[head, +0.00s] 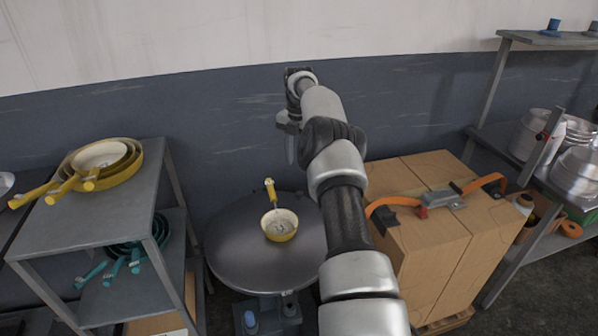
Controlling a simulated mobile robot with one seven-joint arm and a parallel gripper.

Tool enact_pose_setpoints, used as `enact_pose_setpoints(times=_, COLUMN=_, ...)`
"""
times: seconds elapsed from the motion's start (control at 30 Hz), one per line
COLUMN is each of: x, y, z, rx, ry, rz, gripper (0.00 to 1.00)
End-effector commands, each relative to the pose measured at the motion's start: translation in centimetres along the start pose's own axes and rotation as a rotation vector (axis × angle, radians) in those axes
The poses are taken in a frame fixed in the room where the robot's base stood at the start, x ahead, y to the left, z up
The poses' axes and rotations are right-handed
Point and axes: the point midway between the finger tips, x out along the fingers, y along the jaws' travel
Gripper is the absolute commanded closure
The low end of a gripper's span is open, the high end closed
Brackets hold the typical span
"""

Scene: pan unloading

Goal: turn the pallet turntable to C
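The turntable (234,244) is a round dark grey disc on a low base, left of my arm in the head view. A small yellow pan (281,226) with a pale inside sits on it, its handle pointing toward the wall. No letter C or other marking can be made out on the disc. A blue knob (250,319) shows at the base near the bottom edge. My gripper (290,148) is up near the wall, beyond and above the disc, apart from the pan. Its fingers are small and seen from behind, so their opening cannot be told. My arm hides the disc's right edge.
A grey shelf (105,205) on the left holds stacked yellow pans (103,160) and teal pans (125,254). Strapped cardboard boxes (440,250) stand right of my arm. A rack (488,135) with metal pots (575,172) is at far right.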

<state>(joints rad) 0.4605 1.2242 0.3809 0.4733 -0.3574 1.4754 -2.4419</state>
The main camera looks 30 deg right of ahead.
Motion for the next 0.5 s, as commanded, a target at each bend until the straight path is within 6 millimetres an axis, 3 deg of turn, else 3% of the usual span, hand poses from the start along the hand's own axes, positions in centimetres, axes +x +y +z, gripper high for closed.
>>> enact_pose_setpoints(times=0.03, x=-1.4, y=0.1, z=0.0, rx=0.000, ry=-0.001, rz=0.000, gripper=0.60)
enact_pose_setpoints(times=0.2, x=-3.9, y=0.0, z=0.0, rx=-0.001, ry=-0.001, rz=0.000, gripper=0.60)
enact_pose_setpoints(times=0.5, x=-4.8, y=0.0, z=0.0, rx=-0.001, ry=0.001, rz=-0.001, gripper=0.60)
